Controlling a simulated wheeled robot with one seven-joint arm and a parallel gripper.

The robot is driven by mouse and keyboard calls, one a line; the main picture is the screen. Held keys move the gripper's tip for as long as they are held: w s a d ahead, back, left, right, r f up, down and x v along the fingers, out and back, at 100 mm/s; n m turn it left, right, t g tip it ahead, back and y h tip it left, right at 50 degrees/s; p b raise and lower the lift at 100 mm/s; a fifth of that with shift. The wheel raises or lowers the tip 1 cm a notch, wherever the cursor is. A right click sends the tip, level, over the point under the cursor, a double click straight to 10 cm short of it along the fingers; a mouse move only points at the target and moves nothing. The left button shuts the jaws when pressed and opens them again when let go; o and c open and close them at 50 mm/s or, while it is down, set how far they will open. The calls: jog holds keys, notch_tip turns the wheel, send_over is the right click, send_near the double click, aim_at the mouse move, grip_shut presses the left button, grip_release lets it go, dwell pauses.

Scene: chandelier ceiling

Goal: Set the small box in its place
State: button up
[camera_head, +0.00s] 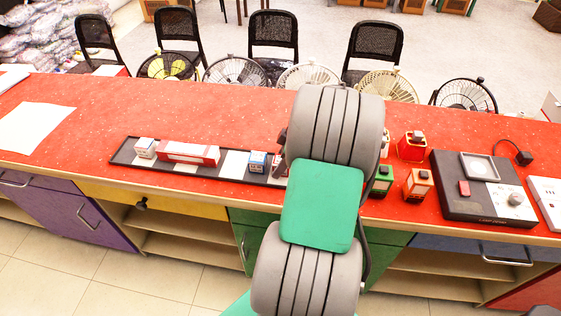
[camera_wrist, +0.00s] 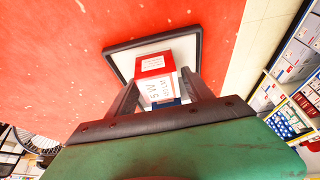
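A small box (camera_wrist: 155,65) with a red-and-white face and a white printed side shows between the two fingers of my gripper (camera_wrist: 160,78) in the wrist view. The fingertips touch its two sides. It is over a white panel at the end of a black tray (camera_wrist: 122,58); I cannot tell whether it rests on the panel. In the head view, the long black tray (camera_head: 123,156) lies on the red counter, and my arm hides its right end and most of the gripper. A blue-and-white box (camera_head: 257,161) is just left of the arm.
The tray also holds a small white box (camera_head: 145,148), a long red-and-white box (camera_head: 188,153) and a bare white panel (camera_head: 235,164). Right of my arm are a green box (camera_head: 381,181), an orange box (camera_head: 418,185), a red canister (camera_head: 411,147) and a black device (camera_head: 455,198).

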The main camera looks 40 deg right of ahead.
jog(key=shift+o, duration=0.6)
jog(key=shift+r, duration=0.2)
jog(key=v, duration=1.2)
jog(key=w+a+r+m+h, duration=0.1)
jog(key=w+a+m, duration=0.15)
jog(key=a, duration=0.55)
jog(key=w+a+r+m, duration=0.1)
jog(key=w+a, duration=0.2)
jog(key=a, duration=0.6)
jog(key=s+a+f+m+h, duration=0.1)
jog(key=s+a+m, duration=0.3)
jog(key=a, duration=0.9)
jog(key=s+f, duration=0.1)
jog(key=s, duration=0.2)
jog(key=shift+s+a+f+h, duration=0.2)
jog(key=shift+a+h, duration=0.1)
jog(key=shift+h, duration=0.1)
